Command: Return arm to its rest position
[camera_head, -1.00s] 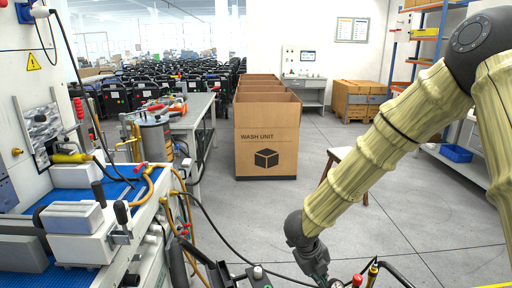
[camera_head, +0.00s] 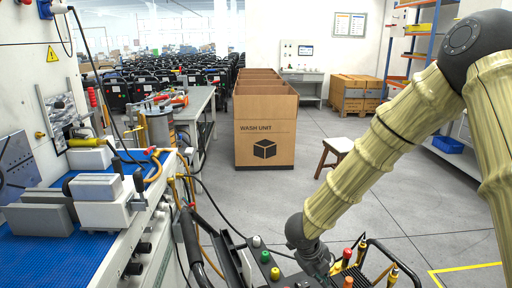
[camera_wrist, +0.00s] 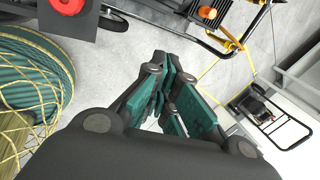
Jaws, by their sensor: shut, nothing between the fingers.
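My arm, in a pale ribbed sleeve, comes down from the upper right of the head view to a dark wrist. My gripper (camera_head: 318,264) is at the bottom centre there, partly cut off by the frame's edge. In the wrist view my gripper (camera_wrist: 163,98) has dark green fingers drawn together, with nothing between them. Below the fingers is grey floor. In the head view the gripper is close beside a black-framed unit (camera_head: 262,258) with coloured knobs; I cannot tell if they touch.
A workbench with a blue mat (camera_head: 52,248) and grey blocks is at left. A cardboard "WASH UNIT" box (camera_head: 265,128) stands ahead, with a stool (camera_head: 335,154) to its right. Coloured-handled tools (camera_head: 347,256) are right of the gripper. The wrist view shows a wheeled frame (camera_wrist: 270,115). Open floor lies ahead right.

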